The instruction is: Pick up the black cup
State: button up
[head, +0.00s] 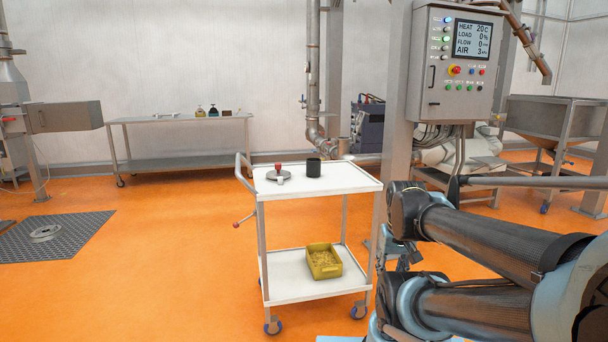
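The black cup (313,167) stands upright on the top shelf of a white trolley (345,182), near the middle of its back half. Nothing is touching it from my arm. My arm fills the lower right of the head view. What seems to be my gripper (393,258) is a small dark part below the arm's near joint, right of the trolley and apart from the cup. It is partly hidden by my arm links, and its fingers are too unclear to read.
A grey disc with a red-topped item (278,169) lies left of the cup. A yellow bin (323,261) sits on the lower shelf. A post with a control panel (456,62) rises behind my arm. A bench (180,118) stands behind.

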aim_at(314, 165)
jog(key=i, duration=1)
